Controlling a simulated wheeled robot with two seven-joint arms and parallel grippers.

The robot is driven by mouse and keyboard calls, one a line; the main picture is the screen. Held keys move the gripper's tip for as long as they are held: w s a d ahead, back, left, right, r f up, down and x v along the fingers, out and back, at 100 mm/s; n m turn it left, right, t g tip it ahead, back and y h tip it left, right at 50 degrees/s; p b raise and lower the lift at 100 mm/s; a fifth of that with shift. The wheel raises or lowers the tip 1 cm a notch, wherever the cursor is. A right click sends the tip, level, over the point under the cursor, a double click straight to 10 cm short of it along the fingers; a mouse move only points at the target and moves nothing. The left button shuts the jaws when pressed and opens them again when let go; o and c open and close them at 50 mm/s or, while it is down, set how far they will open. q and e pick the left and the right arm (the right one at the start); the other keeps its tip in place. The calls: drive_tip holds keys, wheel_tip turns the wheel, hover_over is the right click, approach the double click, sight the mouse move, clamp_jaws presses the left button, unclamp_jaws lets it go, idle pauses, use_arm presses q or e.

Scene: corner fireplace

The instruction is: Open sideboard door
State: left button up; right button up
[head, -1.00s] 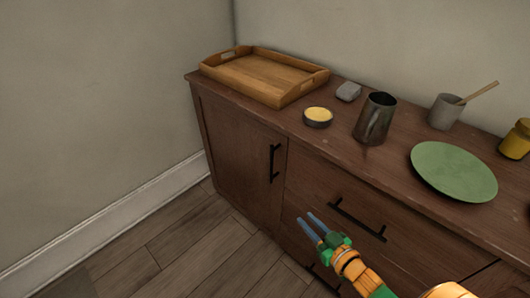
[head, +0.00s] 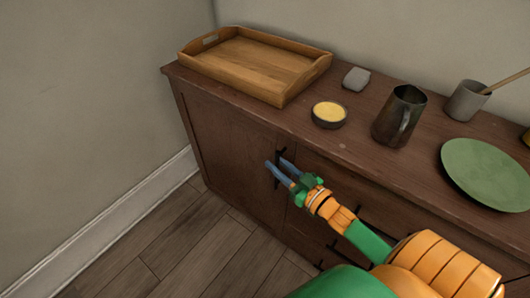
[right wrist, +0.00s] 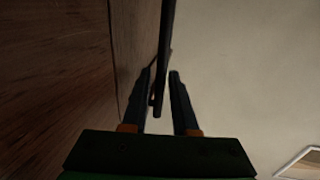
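The brown wooden sideboard has a door (head: 222,140) at its left end, and the door is closed. Its black vertical bar handle (head: 281,153) is partly hidden by my right gripper (head: 275,163). The two fingers are apart, one on each side of the handle. In the right wrist view, the handle (right wrist: 165,45) runs down between the open fingertips of the right gripper (right wrist: 161,74), with a gap beside the right finger. My left gripper is not in view.
On the sideboard top stand a wooden tray (head: 258,66), a small bowl with yellow contents (head: 330,113), a grey block (head: 356,78), a metal jug (head: 398,116), a grey cup (head: 466,101) and a green plate (head: 487,174). The wooden floor (head: 170,245) before the door is clear.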

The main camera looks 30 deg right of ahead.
sight(269, 158)
drive_tip(key=w, duration=0.3)
drive_tip(key=shift+w+a, duration=0.3)
drive_tip(key=shift+a, duration=0.05)
drive_tip(key=shift+s, duration=0.1)
clamp_jaws()
idle(0.9)
